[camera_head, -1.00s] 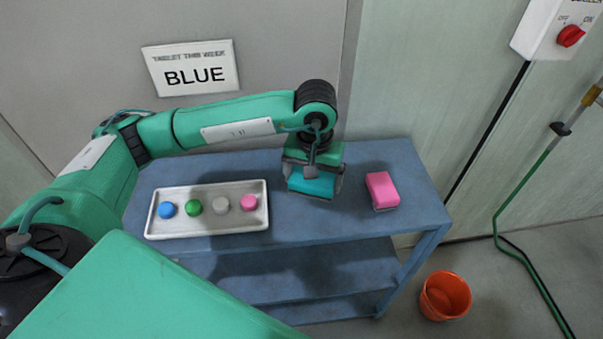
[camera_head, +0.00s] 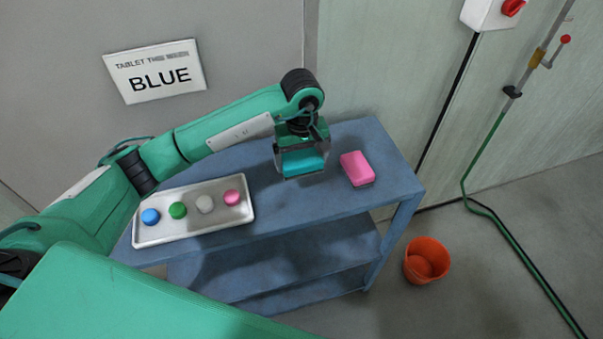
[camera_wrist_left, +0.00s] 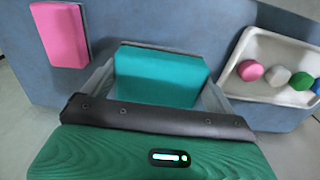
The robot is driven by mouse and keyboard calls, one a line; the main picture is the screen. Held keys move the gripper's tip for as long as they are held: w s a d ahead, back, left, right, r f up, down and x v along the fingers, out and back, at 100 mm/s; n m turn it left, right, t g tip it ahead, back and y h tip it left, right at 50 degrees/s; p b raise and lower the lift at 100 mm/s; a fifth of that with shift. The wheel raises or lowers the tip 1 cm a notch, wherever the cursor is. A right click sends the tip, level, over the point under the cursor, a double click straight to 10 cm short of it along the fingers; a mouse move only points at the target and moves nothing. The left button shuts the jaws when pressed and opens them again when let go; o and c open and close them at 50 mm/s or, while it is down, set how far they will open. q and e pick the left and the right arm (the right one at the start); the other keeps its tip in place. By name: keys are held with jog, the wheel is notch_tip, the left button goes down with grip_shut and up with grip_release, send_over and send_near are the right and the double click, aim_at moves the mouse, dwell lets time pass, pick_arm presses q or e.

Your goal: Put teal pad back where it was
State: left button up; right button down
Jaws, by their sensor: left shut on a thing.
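The teal pad (camera_head: 303,163) is between the fingers of my left gripper (camera_head: 302,170), over the back half of the blue table. In the left wrist view the teal pad (camera_wrist_left: 158,77) fills the space between the two fingers of the left gripper (camera_wrist_left: 157,85), which is shut on it. I cannot tell whether the pad touches the tabletop. A pink pad (camera_head: 357,168) lies on the table just right of the gripper; it also shows in the left wrist view (camera_wrist_left: 62,35). My right gripper is not in view.
A metal tray (camera_head: 190,234) with blue, green, grey and pink tablets sits on the table's left side. The blue table (camera_head: 290,205) has bare room in front of the gripper. An orange bucket (camera_head: 426,260) stands on the floor at right. A sign reading BLUE (camera_head: 155,72) hangs behind.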

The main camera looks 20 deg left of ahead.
aim_at(302, 170)
pick_arm(q)
notch_tip(302, 170, down, 4)
jog(key=shift+f+p, duration=0.2)
jog(key=shift+p, duration=0.2)
notch_tip(302, 170, down, 3)
jog(key=shift+p, duration=0.55)
jog(key=shift+f, duration=0.3)
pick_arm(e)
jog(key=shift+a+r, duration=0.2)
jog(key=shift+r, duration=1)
pick_arm(q)
jog(key=shift+f, duration=0.1)
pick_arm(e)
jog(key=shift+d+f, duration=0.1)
pick_arm(q)
jog(key=shift+f+b, duration=0.15)
jog(key=shift+b, duration=0.15)
jog(key=o, duration=0.6)
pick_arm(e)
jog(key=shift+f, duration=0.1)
